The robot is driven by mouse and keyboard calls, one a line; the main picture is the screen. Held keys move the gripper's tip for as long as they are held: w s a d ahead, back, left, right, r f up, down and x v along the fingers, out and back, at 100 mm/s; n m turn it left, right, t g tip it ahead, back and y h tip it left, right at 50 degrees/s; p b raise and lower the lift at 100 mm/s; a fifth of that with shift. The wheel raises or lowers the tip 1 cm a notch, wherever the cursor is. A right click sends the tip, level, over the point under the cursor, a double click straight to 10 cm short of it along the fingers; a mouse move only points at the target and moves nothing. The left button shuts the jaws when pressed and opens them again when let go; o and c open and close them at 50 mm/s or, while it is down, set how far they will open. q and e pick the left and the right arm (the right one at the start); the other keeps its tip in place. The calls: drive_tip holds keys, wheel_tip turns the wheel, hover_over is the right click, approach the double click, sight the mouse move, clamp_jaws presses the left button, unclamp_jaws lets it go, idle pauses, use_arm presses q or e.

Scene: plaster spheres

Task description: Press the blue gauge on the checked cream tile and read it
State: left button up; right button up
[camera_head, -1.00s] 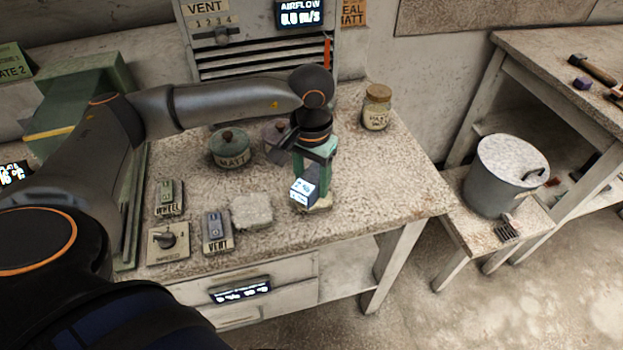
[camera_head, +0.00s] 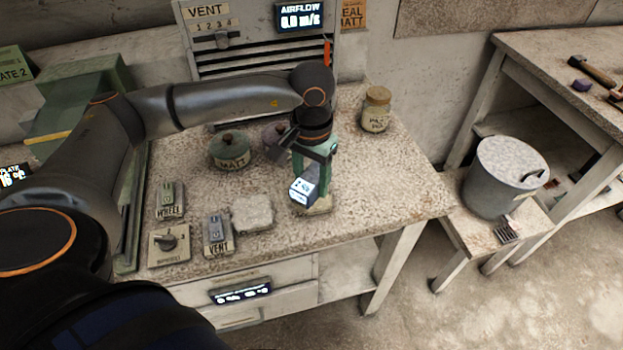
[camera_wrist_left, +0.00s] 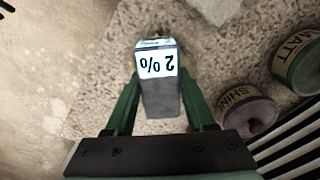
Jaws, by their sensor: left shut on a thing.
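My left gripper (camera_head: 308,172) is shut on the blue gauge (camera_head: 304,190), with its green fingers on either side of the body. The gauge stands upright on a cream tile (camera_head: 321,206), pressed against or just over it; contact is hard to tell. Only the tile's edge shows around the gauge, and its check pattern is not clear. In the left wrist view, my gripper (camera_wrist_left: 157,88) has the gauge (camera_wrist_left: 161,98) between its fingers. The lit display reads 2 %, upside down in that view. My right gripper is out of view.
A second pale tile (camera_head: 252,214) lies left of the gauge. Switch boxes marked VENT (camera_head: 217,234) and WHEEL (camera_head: 171,200) and a dial box (camera_head: 168,243) stand further left. A MATT pot (camera_head: 230,149) and a corked jar (camera_head: 376,109) stand behind. The bench's right end is clear.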

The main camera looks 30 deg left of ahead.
use_arm(q)
drive_tip(key=shift+r+p, duration=1.3)
drive_tip(key=shift+r, duration=1.6)
